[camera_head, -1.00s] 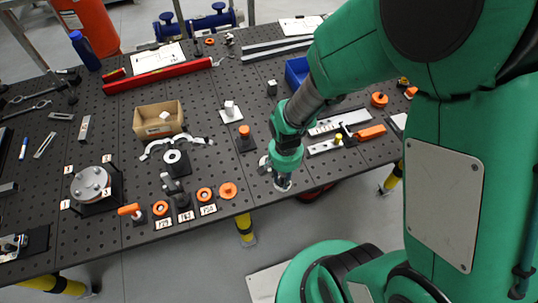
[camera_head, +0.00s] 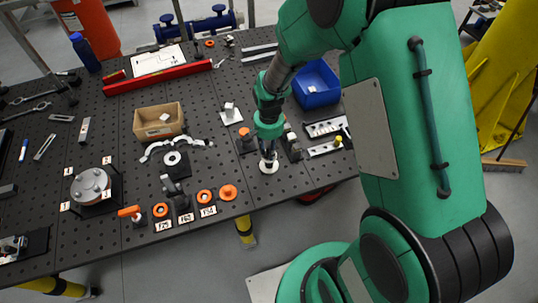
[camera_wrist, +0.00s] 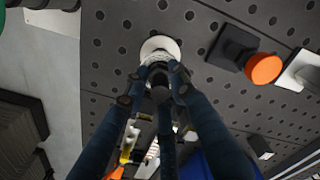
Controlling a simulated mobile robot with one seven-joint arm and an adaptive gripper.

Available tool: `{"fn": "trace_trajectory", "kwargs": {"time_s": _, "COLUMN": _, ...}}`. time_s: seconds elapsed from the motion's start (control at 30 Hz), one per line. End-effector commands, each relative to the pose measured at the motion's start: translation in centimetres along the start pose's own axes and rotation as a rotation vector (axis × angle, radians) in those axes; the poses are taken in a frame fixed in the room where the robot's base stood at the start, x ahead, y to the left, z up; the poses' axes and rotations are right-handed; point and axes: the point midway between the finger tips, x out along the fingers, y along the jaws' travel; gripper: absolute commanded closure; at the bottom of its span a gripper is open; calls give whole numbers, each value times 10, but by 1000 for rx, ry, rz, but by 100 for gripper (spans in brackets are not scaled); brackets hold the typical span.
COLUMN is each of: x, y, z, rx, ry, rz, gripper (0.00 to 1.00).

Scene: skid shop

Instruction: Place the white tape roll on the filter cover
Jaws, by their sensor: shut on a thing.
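My gripper (camera_head: 268,156) points down over the front of the pegboard bench, right of its middle. It is shut on a white round roll (camera_head: 268,168), taken as the white tape roll. In the wrist view the roll (camera_wrist: 160,44) shows as a pale ring around the fingertips; whether it touches the bench is unclear. The filter cover (camera_head: 91,183), a round grey metal lid with bolt heads, sits on a black base at the left of the bench, well away from my gripper. Another white ring with a dark centre (camera_head: 174,158) lies between them.
A cardboard box (camera_head: 158,121), a silver curved bracket (camera_head: 165,147) and a row of black fixtures with orange rings (camera_head: 204,196) stand between my gripper and the cover. An orange-topped block (camera_head: 245,138) is just left of my gripper. A blue bin (camera_head: 316,85) is behind right.

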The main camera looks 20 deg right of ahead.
Motion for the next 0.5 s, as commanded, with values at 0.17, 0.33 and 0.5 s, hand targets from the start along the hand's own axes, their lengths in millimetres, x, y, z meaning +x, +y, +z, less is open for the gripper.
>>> {"fn": "trace_trajectory", "kwargs": {"time_s": 0.17, "x": 0, "y": 0, "z": 0, "rx": 0, "ry": 0, "rz": 0, "gripper": 100}}
{"fn": "trace_trajectory", "kwargs": {"time_s": 0.33, "x": 2, "y": 0, "z": 0, "rx": 0, "ry": 0, "rz": 0, "gripper": 100}}
{"fn": "trace_trajectory", "kwargs": {"time_s": 0.5, "x": 16, "y": 0, "z": 0, "rx": 0, "ry": -1, "rz": 1, "gripper": 100}}
